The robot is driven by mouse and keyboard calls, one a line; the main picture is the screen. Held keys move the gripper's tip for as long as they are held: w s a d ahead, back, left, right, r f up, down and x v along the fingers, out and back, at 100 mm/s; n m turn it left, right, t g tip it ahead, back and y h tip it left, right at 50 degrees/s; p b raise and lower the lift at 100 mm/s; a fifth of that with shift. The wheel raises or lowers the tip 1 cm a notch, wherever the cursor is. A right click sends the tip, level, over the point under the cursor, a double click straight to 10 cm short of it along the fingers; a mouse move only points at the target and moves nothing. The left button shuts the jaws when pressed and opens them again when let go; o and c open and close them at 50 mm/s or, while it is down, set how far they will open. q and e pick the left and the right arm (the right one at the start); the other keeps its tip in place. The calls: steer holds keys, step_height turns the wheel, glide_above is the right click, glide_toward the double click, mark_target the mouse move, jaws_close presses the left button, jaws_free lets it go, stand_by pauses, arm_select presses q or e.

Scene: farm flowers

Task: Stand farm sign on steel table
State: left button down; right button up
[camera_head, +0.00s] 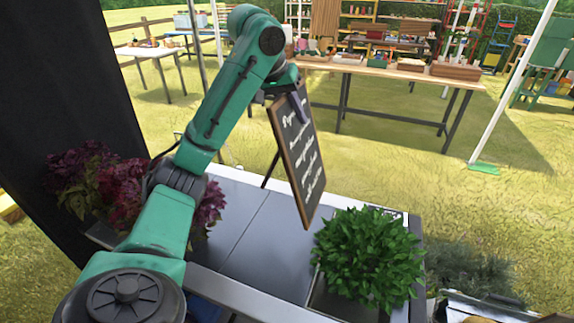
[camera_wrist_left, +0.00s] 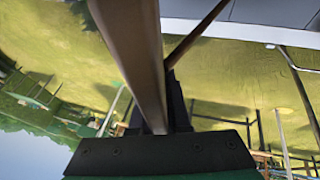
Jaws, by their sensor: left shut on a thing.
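The farm sign (camera_head: 298,150) is a black chalkboard with a wooden frame and white handwriting, tilted in the head view. My left gripper (camera_head: 298,98) is shut on its top edge. The sign hangs in front of and over the steel table (camera_head: 245,232); I cannot tell whether its lower corner touches the top. A thin dark back leg shows behind it. In the left wrist view the sign's frame (camera_wrist_left: 135,50) runs from the dark gripper (camera_wrist_left: 165,112) up the picture. My right gripper is not in view.
A leafy green plant (camera_head: 368,258) stands at the table's right end. Dark red and pink flowers (camera_head: 120,188) stand at its left end. The steel top between them is bare. A wooden table (camera_head: 385,70) with crates stands farther back on grass.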

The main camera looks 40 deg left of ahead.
mark_target(289, 152)
arm_select(q)
step_height(289, 152, down, 14)
steer(key=b, duration=0.1)
steer(key=c, duration=0.9)
jaws_free()
steer(key=shift+s, duration=0.1)
steer(key=v, duration=1.2)
steer(key=shift+b, duration=0.3)
steer(key=shift+s, duration=0.1)
